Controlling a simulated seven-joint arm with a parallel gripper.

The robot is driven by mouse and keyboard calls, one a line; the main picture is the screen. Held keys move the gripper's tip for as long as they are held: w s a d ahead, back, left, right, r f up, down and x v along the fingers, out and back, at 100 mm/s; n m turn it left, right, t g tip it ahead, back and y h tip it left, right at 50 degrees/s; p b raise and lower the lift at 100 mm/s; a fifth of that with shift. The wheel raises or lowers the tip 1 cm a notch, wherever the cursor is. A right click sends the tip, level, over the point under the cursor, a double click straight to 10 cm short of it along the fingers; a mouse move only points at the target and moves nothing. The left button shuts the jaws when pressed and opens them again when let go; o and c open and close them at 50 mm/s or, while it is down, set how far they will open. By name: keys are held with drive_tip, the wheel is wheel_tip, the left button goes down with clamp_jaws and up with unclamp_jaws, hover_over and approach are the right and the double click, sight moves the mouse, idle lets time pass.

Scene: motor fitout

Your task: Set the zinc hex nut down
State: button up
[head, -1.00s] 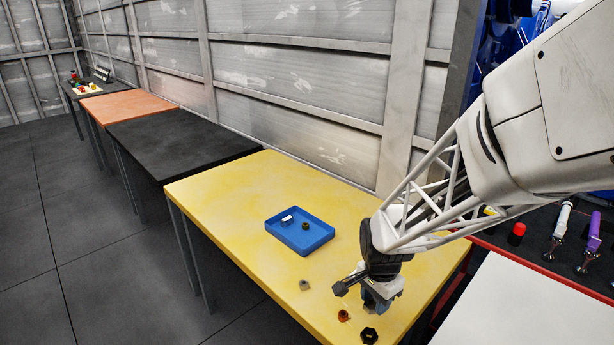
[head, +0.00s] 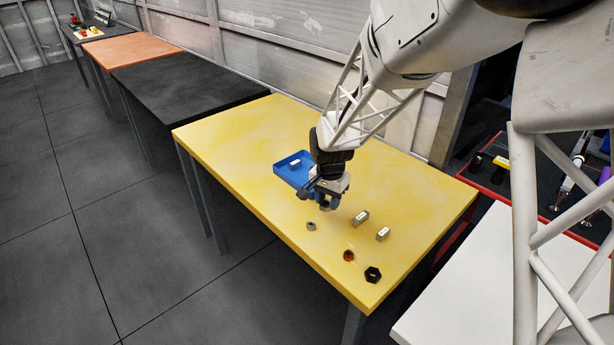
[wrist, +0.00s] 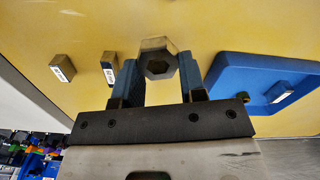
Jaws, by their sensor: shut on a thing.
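My gripper (head: 325,201) is shut on a grey metal hex nut, the zinc hex nut (wrist: 158,62), which sits between the two fingertips with its hole facing the wrist camera. In the head view the nut is mostly hidden by the fingers. My gripper hangs over the yellow table (head: 240,150), just right of the blue tray (head: 284,177). The tray also shows at the right of the wrist view (wrist: 235,75). The gap between nut and table is hard to judge.
The tray holds a small labelled block (head: 295,163) and a dark nut (wrist: 217,65). A small grey piece (head: 311,226), two labelled blocks (head: 361,218) (head: 382,234), a copper-coloured nut (head: 348,256) and a black nut (head: 372,274) lie nearby. The table's left part is clear.

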idle(0.3)
drive_tip(key=w+a, duration=0.1)
drive_tip(key=w, duration=0.4)
drive_tip(key=w+a+f, duration=0.1)
drive_tip(key=w, duration=0.4)
drive_tip(key=w+a, duration=0.1)
drive_tip(key=w, duration=0.4)
drive_tip(key=shift+w+a+f, duration=0.25)
drive_tip(key=shift+a, duration=0.1)
drive_tip(key=shift+f, duration=0.1)
drive_tip(key=shift+f, duration=1.65)
drive_tip(key=shift+f, duration=0.15)
drive_tip(key=o, duration=0.7)
wheel_tip(320, 180, up, 12)
